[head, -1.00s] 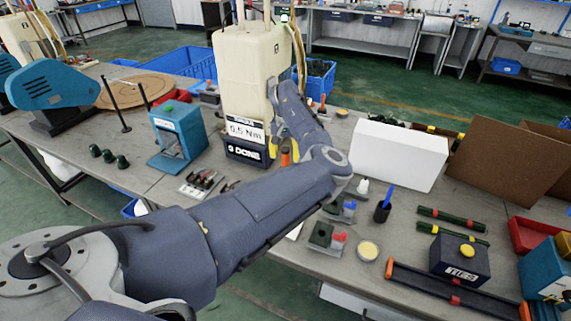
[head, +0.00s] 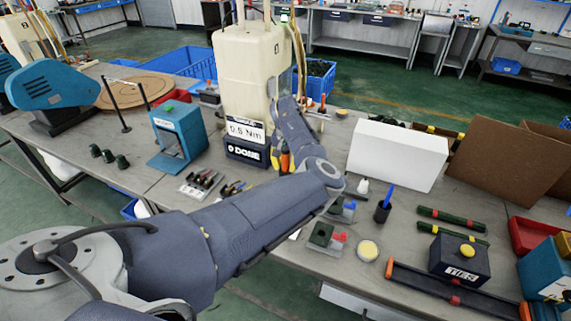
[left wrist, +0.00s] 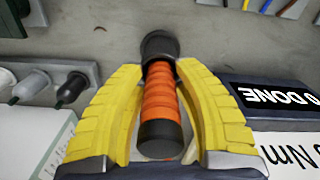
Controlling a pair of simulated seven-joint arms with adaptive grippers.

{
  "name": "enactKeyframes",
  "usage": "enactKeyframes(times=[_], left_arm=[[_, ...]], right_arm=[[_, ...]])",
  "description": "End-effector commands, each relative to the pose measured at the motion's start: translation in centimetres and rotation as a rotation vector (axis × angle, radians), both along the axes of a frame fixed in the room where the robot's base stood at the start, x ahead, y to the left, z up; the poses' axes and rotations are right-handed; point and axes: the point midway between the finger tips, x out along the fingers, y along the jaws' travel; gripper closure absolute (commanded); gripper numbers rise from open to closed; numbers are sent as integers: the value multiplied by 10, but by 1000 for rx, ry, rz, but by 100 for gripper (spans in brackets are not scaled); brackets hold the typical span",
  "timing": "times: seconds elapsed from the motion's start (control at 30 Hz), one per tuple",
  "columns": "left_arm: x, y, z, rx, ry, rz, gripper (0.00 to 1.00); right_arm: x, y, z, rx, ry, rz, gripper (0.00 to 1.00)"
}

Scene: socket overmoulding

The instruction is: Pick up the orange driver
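The orange driver (left wrist: 160,95) has a ribbed orange handle with black ends. It shows in the left wrist view between the two yellow fingers of my left gripper (left wrist: 161,85). The fingers stand on both sides of the handle, with narrow gaps along its near part; near the tips they are very close to it, and contact is unclear. In the head view the driver (head: 285,160) stands on the bench beside the cream machine, with my left gripper (head: 283,163) around it and the arm coming from the left. My right gripper is not in view.
The cream torque machine (head: 250,80) with its dark DONE box (head: 246,151) stands close left of the gripper. A white box (head: 398,153) is to the right. A rack of small tools (head: 200,184) and a pen cup (head: 382,211) are nearby.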

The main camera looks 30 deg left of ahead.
Motion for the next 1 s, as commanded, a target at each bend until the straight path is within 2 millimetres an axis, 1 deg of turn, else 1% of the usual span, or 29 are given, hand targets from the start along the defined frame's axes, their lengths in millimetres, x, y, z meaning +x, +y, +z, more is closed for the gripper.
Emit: enactKeyframes(times=[0.03,0.23,0.6,0.73,0.87,0.97,1.0], left_arm=[[0,0,0,0,0,0,77],[0,0,0,0,0,0,100],[0,0,1,0,-1,0,100],[1,0,7,1,-3,0,100],[1,0,23,1,-4,0,100],[1,0,43,1,-4,0,100],[2,0,52,1,-5,0,100]], right_arm=[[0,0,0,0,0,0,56],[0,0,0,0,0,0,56],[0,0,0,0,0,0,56],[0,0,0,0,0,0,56],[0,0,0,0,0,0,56],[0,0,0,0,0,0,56],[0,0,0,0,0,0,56]])
